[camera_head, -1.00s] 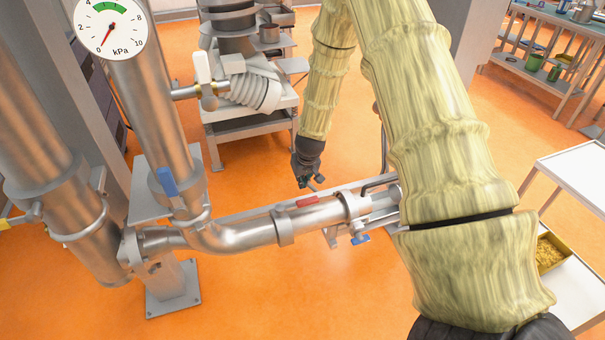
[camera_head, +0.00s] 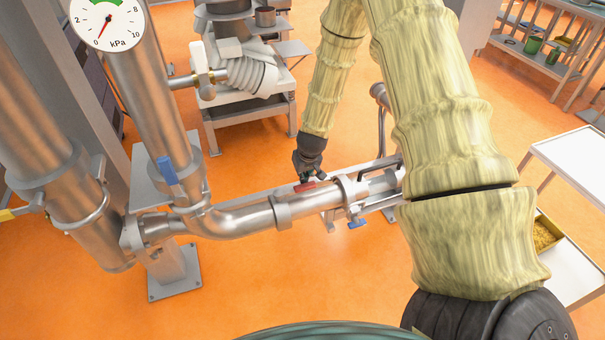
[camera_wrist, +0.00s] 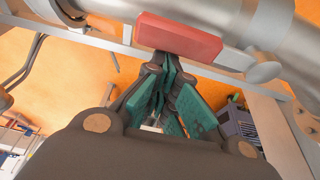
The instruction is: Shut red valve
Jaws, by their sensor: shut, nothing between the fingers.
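The red valve handle (camera_head: 304,186) lies roughly along the horizontal steel pipe (camera_head: 245,216), left of the pipe's right-hand collar. My gripper (camera_head: 307,177) is just behind and above the handle in the head view, with its fingertips close to it. In the wrist view the red handle (camera_wrist: 178,37) spans the top middle in front of the pipe. The green-padded fingers of my gripper (camera_wrist: 166,66) are together, with nothing between them. Their tips reach just below the handle's lower edge. I cannot tell whether they touch it.
A blue handle (camera_head: 167,170) is on the upright pipe at left, and another blue handle (camera_head: 357,223) sits below the pipe's right end. A pressure gauge (camera_head: 107,20) is at upper left. A white table (camera_head: 575,165) stands at right. Open orange floor lies in front of the pipe.

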